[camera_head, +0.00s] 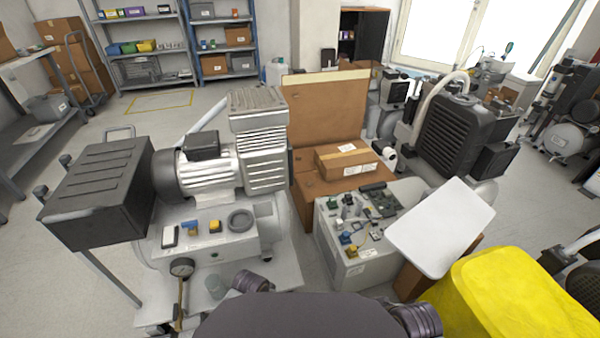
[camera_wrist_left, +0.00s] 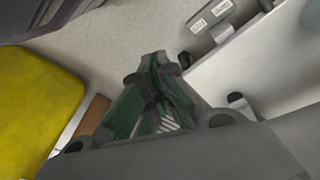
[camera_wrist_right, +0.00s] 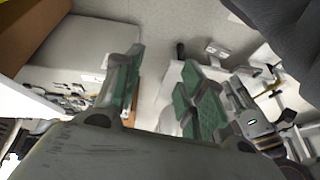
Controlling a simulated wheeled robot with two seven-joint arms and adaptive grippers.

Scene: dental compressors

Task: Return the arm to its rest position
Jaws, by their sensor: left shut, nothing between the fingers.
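My left gripper (camera_wrist_left: 158,62) shows in the left wrist view with its green-padded fingers together and nothing between them. It hangs over bare floor, between a yellow surface on the left and a pale surface on the right. My right gripper (camera_wrist_right: 158,72) shows in the right wrist view with its green-padded fingers well apart and nothing between them. A pale box with small parts lies behind its left finger. In the head view only dark parts of my own body and arms show at the bottom edge; neither gripper's fingers are seen there.
A compressor (camera_head: 205,172) with a silver motor and a black box stands at left. A grey unit (camera_head: 352,262) bears small parts, beside a white panel (camera_head: 441,226). A yellow cover (camera_head: 510,295) is at lower right. Cartons stand behind. Floor (camera_head: 150,112) is clear at back left.

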